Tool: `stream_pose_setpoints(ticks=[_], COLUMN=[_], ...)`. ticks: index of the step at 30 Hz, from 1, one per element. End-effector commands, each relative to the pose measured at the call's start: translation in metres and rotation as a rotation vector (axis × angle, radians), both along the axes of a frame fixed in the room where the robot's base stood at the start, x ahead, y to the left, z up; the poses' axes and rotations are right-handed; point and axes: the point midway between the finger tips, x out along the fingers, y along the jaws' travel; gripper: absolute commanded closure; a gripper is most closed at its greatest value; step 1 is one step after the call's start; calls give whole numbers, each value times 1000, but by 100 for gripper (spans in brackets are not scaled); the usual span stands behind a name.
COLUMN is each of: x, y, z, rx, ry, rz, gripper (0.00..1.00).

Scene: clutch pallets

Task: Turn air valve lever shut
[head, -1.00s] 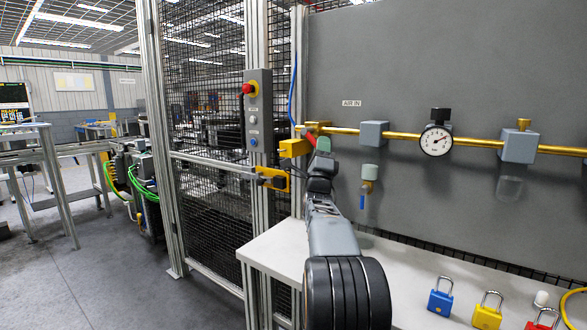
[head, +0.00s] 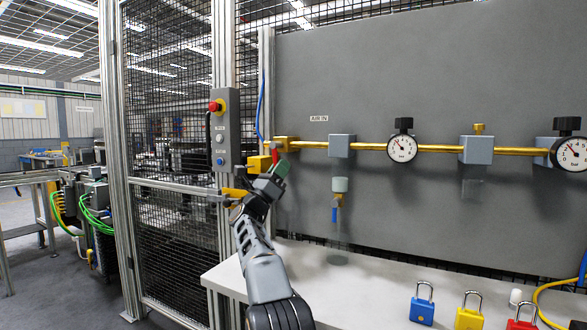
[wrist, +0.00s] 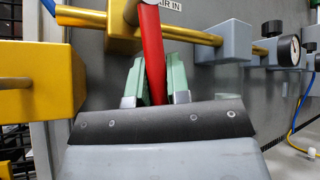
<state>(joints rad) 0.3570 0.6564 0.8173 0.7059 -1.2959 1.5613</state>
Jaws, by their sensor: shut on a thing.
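The red lever (wrist: 152,55) hangs down from the brass air valve, across the line of the pipe, in the wrist view. My gripper (wrist: 155,82) is shut on it, with a green-padded finger on each side. The lever's lower end is hidden behind the gripper body. In the head view my gripper (head: 279,170) is just below the brass valve (head: 282,144) at the pipe's left end, and only a sliver of red lever (head: 275,155) shows.
A yellow block (head: 259,163) stands close left of my gripper. A brass pipe (head: 360,147) with a gauge (head: 402,149) runs right along the grey panel (head: 400,75). Blue (head: 422,311), yellow and red padlocks sit on the white table (head: 350,290).

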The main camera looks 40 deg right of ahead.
Motion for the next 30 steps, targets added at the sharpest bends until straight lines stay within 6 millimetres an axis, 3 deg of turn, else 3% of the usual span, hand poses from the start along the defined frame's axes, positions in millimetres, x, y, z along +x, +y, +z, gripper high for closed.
stream_pose_setpoints(ticks=[17,18,25,30], x=[5,5,5,6], y=[9,9,9,9], z=[2,2,1,1], rx=[9,9,9,9], ry=[-25,-25,-24,-23], rz=[16,16,15,16], gripper=[100,80,58,58])
